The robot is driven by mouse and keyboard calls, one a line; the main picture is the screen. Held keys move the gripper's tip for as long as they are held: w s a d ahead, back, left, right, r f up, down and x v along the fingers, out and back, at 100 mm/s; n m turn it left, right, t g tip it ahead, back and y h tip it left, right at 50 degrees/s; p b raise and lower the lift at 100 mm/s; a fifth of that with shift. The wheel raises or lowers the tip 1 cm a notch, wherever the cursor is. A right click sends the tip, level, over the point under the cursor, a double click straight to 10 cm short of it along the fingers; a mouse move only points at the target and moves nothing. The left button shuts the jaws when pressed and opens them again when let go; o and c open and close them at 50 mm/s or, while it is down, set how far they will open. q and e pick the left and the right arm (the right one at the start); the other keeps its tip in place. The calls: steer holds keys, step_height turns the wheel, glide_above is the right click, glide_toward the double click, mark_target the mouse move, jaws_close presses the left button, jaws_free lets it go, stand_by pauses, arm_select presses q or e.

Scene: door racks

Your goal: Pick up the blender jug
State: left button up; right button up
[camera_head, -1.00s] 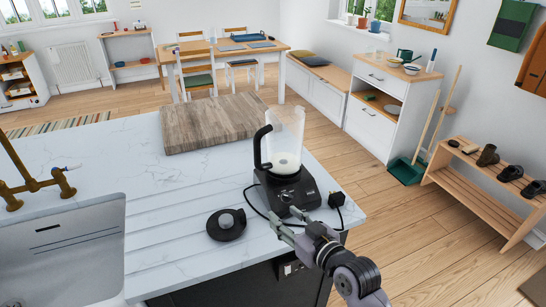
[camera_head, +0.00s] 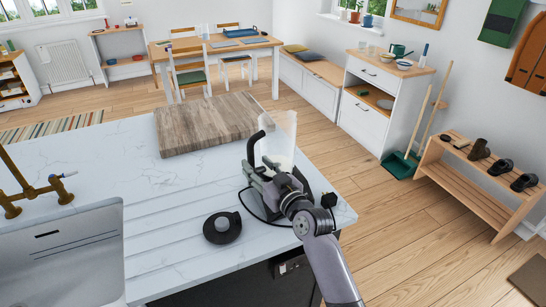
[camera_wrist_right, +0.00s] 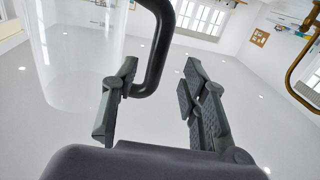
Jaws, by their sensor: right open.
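The clear blender jug (camera_head: 283,135) stands upright on its dark base (camera_head: 318,192), near the right edge of the marble counter. Its black handle (camera_head: 252,146) faces left. My right gripper (camera_head: 258,172) is open at the handle's lower part, in front of the jug, and its arm hides much of the base. In the right wrist view the open fingers (camera_wrist_right: 160,105) have the black handle (camera_wrist_right: 163,45) just ahead, its lower bend close to the left finger. The clear jug wall (camera_wrist_right: 75,60) shows at the left. My left gripper is out of view.
A round black lid (camera_head: 222,228) lies on the counter (camera_head: 120,165) left of the base. A wooden board (camera_head: 208,122) lies behind the jug. A black cord and plug (camera_head: 329,200) lie at the right edge. A sink (camera_head: 60,260) is at the left.

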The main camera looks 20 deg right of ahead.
mark_target(253, 158)
steer(key=shift+w+r, duration=0.2)
steer(key=shift+w, duration=0.2)
steer(key=w+p, duration=0.2)
steer(key=w, duration=0.1)
steer(key=shift+w+a, duration=0.2)
steer(key=shift+w+a+f, duration=0.1)
steer(key=shift+w, duration=0.45)
steer(key=shift+s, duration=0.1)
steer(key=shift+c, duration=0.3)
jaws_close()
steer(key=shift+r, duration=0.2)
